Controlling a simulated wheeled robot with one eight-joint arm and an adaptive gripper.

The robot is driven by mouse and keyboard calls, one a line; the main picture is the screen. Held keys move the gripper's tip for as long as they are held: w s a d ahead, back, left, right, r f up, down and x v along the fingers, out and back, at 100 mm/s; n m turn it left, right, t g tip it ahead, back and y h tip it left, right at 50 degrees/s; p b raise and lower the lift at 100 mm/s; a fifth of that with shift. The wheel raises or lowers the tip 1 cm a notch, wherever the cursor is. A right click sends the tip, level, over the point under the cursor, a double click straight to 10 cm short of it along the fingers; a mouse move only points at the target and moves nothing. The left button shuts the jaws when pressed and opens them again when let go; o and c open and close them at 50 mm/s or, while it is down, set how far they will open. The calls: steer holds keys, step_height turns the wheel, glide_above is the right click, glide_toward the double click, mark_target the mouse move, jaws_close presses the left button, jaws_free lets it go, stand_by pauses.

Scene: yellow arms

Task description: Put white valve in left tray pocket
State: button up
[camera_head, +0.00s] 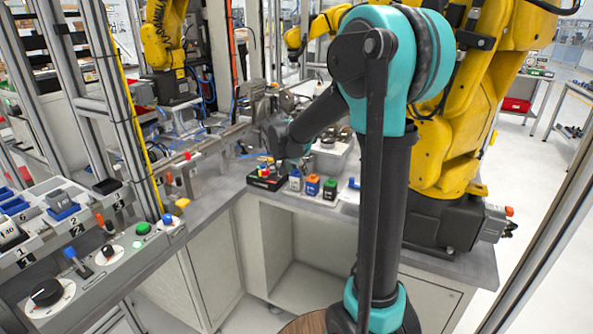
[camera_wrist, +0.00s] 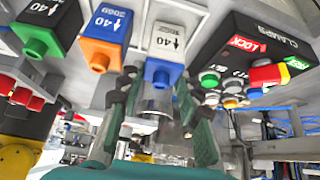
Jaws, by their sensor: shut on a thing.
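The white valve (camera_wrist: 177,40) is a white block marked 40 with a blue end. It stands in a row with an orange-ended blue block (camera_wrist: 103,37) and a green-ended black block (camera_wrist: 45,27). My gripper (camera_wrist: 158,98) is shut at its blue end, with a finger on each side; the exact contact is partly hidden. A shiny clear or metallic round part shows between the fingers. I cannot make out the left tray pocket for certain.
A black CLAMPS box (camera_wrist: 255,50) with coloured knobs stands close beside the white valve; it also shows in the head view (camera_head: 266,180). A numbered rack (camera_head: 70,225) with blocks is at left. A yellow arm (camera_head: 455,130) stands at right.

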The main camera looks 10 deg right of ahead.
steer(key=shift+f, duration=0.15)
steer(key=o, duration=1.3)
steer(key=v, duration=1.2)
steer(key=s+d+f+n+y, duration=0.1)
steer(key=s+d+f+n, duration=0.1)
steer(key=s+f, duration=0.5)
steer(key=s+d+f+n+g+y, duration=0.1)
steer(key=s+d+f+n, duration=0.1)
steer(key=s+f, duration=0.5)
steer(key=s+d+f+n+y, duration=0.1)
steer(key=s+d+f+n, duration=0.1)
steer(key=s+f, duration=0.5)
steer(key=shift+s+d+n+y, duration=0.1)
steer(key=shift+s+d, duration=0.15)
steer(key=shift+s, duration=0.45)
steer(key=shift+s+d+n+y, duration=0.1)
steer(key=shift+s+d, duration=0.15)
steer(key=shift+s, duration=0.4)
steer(key=shift+s+d+n+y, duration=0.1)
steer(key=shift+s+d, duration=0.15)
steer(key=shift+s, duration=0.45)
